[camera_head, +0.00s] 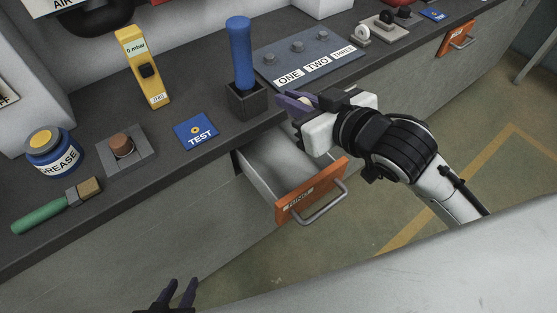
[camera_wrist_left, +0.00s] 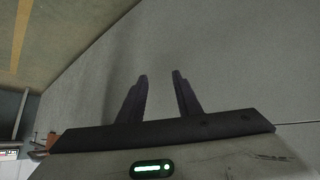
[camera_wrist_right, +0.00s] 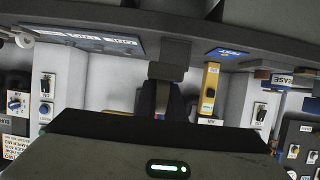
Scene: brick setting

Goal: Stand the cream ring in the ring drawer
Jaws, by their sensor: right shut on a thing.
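The ring drawer (camera_head: 312,197) stands pulled open below the bench, with an orange front labelled RING and a grey bar handle. Its pale interior (camera_head: 262,165) shows as empty in the part I can see. My right gripper (camera_head: 292,103) is above the back of the drawer, near the bench edge. It is shut on a small cream thing, which looks like the cream ring (camera_head: 304,101), mostly hidden by the purple fingers. The right wrist view does not show the ring clearly. My left gripper (camera_head: 182,293) is low at the front, open and empty; its parted fingers show in the left wrist view (camera_wrist_left: 160,78).
A dark square holder (camera_head: 247,101) with a blue handle (camera_head: 240,52) stands close to my right gripper. Behind is a plate marked ONE TWO THREE (camera_head: 310,58). A TEST card (camera_head: 196,131) lies left of the holder. Another orange-front drawer (camera_head: 456,39) is at far right.

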